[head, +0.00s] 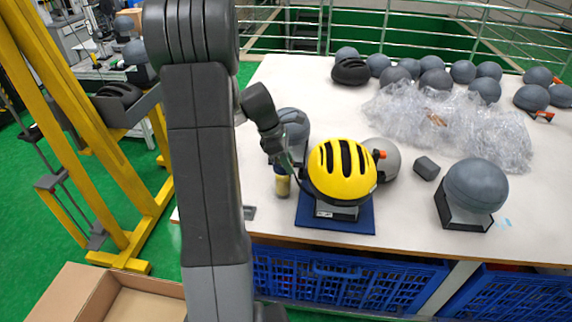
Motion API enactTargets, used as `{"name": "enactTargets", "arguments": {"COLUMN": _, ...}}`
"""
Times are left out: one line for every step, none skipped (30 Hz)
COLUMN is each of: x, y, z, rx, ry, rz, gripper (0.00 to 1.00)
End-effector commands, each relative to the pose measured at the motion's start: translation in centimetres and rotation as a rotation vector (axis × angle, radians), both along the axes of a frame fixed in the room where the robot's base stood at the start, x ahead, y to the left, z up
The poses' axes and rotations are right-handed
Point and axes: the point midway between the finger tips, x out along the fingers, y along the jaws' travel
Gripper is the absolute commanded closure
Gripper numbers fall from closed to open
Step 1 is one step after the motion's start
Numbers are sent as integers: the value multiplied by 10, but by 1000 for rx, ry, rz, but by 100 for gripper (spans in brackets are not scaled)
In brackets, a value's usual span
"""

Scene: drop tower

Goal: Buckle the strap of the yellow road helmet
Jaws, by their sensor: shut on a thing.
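The yellow road helmet (342,171) with black vents sits on a grey headform, over a blue mat (352,216) near the table's front edge. My gripper (297,172) is at the helmet's left side, close against its lower rim. It is shut on what looks like the dark strap, though the fingertips are small and partly hidden. The buckle and the rest of the strap cannot be made out.
A small yellow-topped container (282,186) stands just left of the mat. A grey round headform (476,186) on a black base is at right. Clear plastic wrap (455,122) and several grey headforms fill the back. Blue crates (345,283) are below the table.

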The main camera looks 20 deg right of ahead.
Motion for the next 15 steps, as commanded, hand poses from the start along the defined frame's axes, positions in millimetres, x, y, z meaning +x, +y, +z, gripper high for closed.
{"name": "enactTargets", "arguments": {"x": 1, "y": -4, "z": 6, "rx": -1, "ry": -1, "rz": -3, "gripper": 88}}
{"name": "enactTargets", "arguments": {"x": 2, "y": -7, "z": 8, "rx": -1, "ry": -1, "rz": -3, "gripper": 88}}
{"name": "enactTargets", "arguments": {"x": 3, "y": -10, "z": 9, "rx": -1, "ry": -1, "rz": -3, "gripper": 88}}
{"name": "enactTargets", "arguments": {"x": 3, "y": -12, "z": 11, "rx": 0, "ry": -1, "rz": -2, "gripper": 88}}
{"name": "enactTargets", "arguments": {"x": 4, "y": -14, "z": 12, "rx": 0, "ry": 0, "rz": -1, "gripper": 88}}
{"name": "enactTargets", "arguments": {"x": 5, "y": -16, "z": 14, "rx": 0, "ry": 0, "rz": -1, "gripper": 88}}
{"name": "enactTargets", "arguments": {"x": 6, "y": -19, "z": 15, "rx": 0, "ry": 0, "rz": -1, "gripper": 88}}
{"name": "enactTargets", "arguments": {"x": 7, "y": -21, "z": 17, "rx": 0, "ry": -1, "rz": -2, "gripper": 88}}
{"name": "enactTargets", "arguments": {"x": 8, "y": -24, "z": 19, "rx": -1, "ry": -2, "rz": -2, "gripper": 88}}
{"name": "enactTargets", "arguments": {"x": 8, "y": -26, "z": 20, "rx": -1, "ry": -1, "rz": -3, "gripper": 88}}
{"name": "enactTargets", "arguments": {"x": 9, "y": -28, "z": 22, "rx": -1, "ry": -1, "rz": -3, "gripper": 88}}
{"name": "enactTargets", "arguments": {"x": 10, "y": -31, "z": 24, "rx": 0, "ry": -1, "rz": -2, "gripper": 88}}
{"name": "enactTargets", "arguments": {"x": 11, "y": -33, "z": 25, "rx": 0, "ry": 0, "rz": -1, "gripper": 88}}
{"name": "enactTargets", "arguments": {"x": 12, "y": -35, "z": 27, "rx": 0, "ry": 0, "rz": -1, "gripper": 88}}
{"name": "enactTargets", "arguments": {"x": 13, "y": -38, "z": 29, "rx": 0, "ry": 0, "rz": -1, "gripper": 88}}
